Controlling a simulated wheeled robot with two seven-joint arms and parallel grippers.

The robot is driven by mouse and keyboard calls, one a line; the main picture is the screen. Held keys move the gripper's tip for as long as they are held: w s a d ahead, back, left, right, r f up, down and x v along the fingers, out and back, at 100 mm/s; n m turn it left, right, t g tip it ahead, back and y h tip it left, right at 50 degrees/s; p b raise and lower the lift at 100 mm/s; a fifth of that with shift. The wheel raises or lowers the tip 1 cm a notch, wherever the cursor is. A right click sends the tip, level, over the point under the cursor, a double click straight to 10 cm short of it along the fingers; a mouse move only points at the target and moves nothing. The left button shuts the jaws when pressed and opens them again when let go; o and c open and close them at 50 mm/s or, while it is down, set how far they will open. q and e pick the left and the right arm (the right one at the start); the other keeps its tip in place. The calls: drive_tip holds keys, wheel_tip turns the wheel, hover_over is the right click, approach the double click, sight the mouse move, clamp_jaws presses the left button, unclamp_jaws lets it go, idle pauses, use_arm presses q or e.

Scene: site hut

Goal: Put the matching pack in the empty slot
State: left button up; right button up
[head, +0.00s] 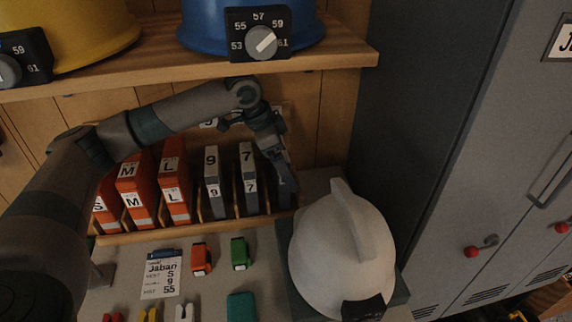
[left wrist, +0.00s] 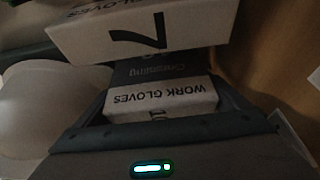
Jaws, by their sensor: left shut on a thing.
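My left gripper (head: 280,152) reaches down at the right end of a wooden rack (head: 180,234). It is shut on a dark pack (head: 286,188), whose white end reads "WORK GLOVES" in the left wrist view (left wrist: 160,100); its number is mostly hidden. The pack is at the rack's rightmost place; I cannot tell whether it touches the bottom. Grey packs marked 9 (head: 213,180) and 7 (head: 247,178) stand to its left; the 7 pack also shows in the left wrist view (left wrist: 150,30). Orange packs marked M (head: 135,188) and L (head: 174,180) stand farther left, beside an S pack (head: 106,203).
A card (head: 161,274) lists S, 9 and 55. Orange (head: 200,259) and green (head: 240,253) small items lie beside it. A white helmet (head: 335,250) stands close to the right of the rack. A shelf (head: 330,55) with a blue helmet (head: 205,22) overhangs the arm.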

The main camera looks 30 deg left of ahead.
drive_tip(key=shift+s, duration=0.25)
use_arm(q)
drive_tip(key=shift+f, duration=0.25)
use_arm(e)
drive_tip(key=shift+d, duration=0.1)
use_arm(q)
drive_tip(key=shift+f, duration=0.3)
use_arm(e)
drive_tip(key=shift+w, duration=0.15)
use_arm(q)
drive_tip(key=o, duration=0.9)
drive_tip(key=shift+a+r, duration=0.1)
drive_tip(key=shift+r, duration=0.15)
drive_tip(key=b+v, duration=0.1)
drive_tip(key=v, duration=0.5)
drive_tip(key=shift+s+r, duration=0.1)
drive_tip(key=shift+r, duration=0.05)
drive_tip(key=shift+a+r, duration=0.1)
drive_tip(key=shift+r, duration=0.2)
use_arm(e)
drive_tip(key=shift+t, duration=0.5)
drive_tip(key=w, duration=0.1)
drive_tip(key=w+a, duration=0.1)
drive_tip(key=w, duration=0.1)
drive_tip(key=w+a, duration=0.1)
drive_tip(key=shift+w+r, duration=0.25)
drive_tip(key=shift+w, duration=0.05)
